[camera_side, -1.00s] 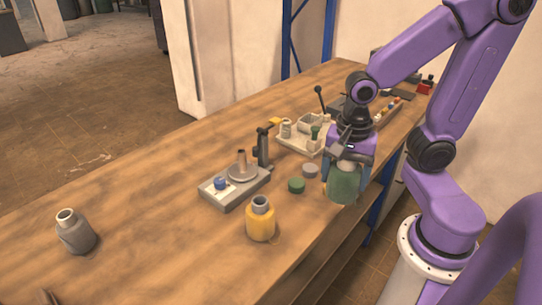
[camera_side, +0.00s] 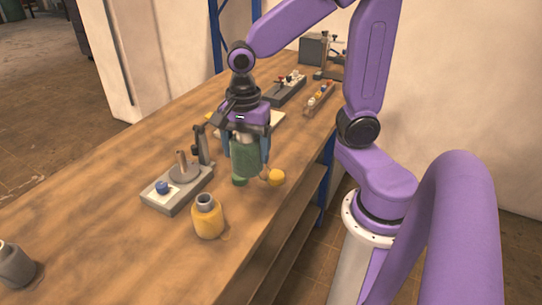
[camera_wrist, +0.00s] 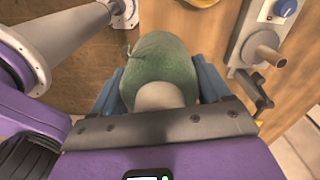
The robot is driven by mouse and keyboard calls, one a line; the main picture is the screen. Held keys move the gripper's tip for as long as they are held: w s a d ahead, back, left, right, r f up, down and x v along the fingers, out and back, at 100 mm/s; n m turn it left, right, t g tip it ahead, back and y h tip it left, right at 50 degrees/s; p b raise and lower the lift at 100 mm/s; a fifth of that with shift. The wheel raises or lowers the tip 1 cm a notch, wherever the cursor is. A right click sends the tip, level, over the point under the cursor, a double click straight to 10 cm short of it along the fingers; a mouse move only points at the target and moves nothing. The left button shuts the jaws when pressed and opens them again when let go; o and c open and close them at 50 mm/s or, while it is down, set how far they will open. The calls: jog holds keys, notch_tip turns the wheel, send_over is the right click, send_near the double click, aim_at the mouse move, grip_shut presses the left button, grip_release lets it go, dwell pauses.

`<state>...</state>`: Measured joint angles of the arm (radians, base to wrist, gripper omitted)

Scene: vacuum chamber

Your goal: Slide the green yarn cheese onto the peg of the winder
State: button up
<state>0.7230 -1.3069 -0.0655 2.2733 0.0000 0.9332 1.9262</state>
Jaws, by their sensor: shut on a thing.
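The green yarn cheese (camera_side: 245,160) is held between the fingers of my gripper (camera_side: 246,148), above the bench. It also fills the middle of the wrist view (camera_wrist: 160,75), between the blue fingers (camera_wrist: 160,92), with a pale tube end facing the camera. The winder (camera_side: 172,199) is a grey box with a blue knob and a round plate. Its upright peg (camera_side: 181,159) is bare and stands left of the held cheese, clearly apart from it. In the wrist view the peg (camera_wrist: 268,55) is at the upper right.
A yellow yarn cheese (camera_side: 208,220) stands in front of the winder. A grey one (camera_side: 14,266) is at the left edge. A dark post (camera_side: 203,146) rises behind the peg. A small yellow thing (camera_side: 276,178) lies right of the held cheese.

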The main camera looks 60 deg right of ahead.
jog(key=w+r+m, duration=0.2)
jog(key=w+r, duration=0.1)
jog(key=w, duration=1.1)
jog(key=m, duration=0.2)
send_over(180, 151)
jog(key=shift+a, duration=0.1)
jog(key=shift+f, duration=2.95)
jog(key=shift+f, duration=0.1)
jog(key=shift+f, duration=2.4)
jog(key=shift+f, duration=0.1)
